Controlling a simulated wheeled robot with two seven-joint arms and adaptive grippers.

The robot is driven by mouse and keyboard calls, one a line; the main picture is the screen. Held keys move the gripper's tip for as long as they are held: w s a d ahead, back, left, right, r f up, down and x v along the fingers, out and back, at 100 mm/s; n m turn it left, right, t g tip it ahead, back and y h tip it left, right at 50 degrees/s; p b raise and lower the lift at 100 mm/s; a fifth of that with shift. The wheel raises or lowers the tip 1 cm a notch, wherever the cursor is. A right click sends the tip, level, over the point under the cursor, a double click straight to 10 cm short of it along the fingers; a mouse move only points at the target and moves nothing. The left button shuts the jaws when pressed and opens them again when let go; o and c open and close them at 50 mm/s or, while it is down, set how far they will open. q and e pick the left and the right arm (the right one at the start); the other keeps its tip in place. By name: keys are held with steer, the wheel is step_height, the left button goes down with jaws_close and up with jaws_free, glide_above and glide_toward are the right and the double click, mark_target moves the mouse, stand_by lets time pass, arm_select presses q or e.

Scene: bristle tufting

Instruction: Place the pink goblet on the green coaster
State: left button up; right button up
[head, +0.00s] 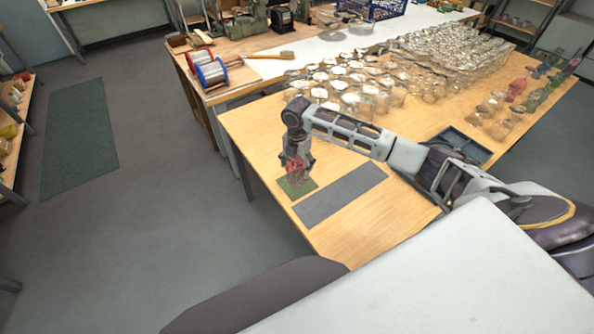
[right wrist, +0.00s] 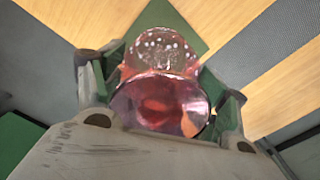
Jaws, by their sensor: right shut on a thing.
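The pink goblet (head: 294,168) is a translucent pink glass, held by my right gripper (head: 296,164) over the green coaster (head: 298,188) near the table's left corner. In the right wrist view the goblet (right wrist: 160,95) sits between the two fingers of the gripper (right wrist: 160,92), which are shut on it. The green coaster (right wrist: 163,17) shows behind the goblet there. I cannot tell whether the goblet's foot touches the coaster. My left gripper is not in view.
A grey mat (head: 340,194) lies right of the coaster. Many clear glasses (head: 365,85) stand in rows behind. Several coloured glasses (head: 516,88) stand at the far right. A dark tray (head: 462,144) lies near my right arm. The table's left edge is close to the coaster.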

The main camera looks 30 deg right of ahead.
mark_target(297, 170)
steer(key=shift+f, duration=1.75)
steer(key=shift+f, duration=0.15)
steer(key=o, duration=1.5)
steer(key=shift+r+b, duration=0.4)
steer(key=shift+r, duration=5.75)
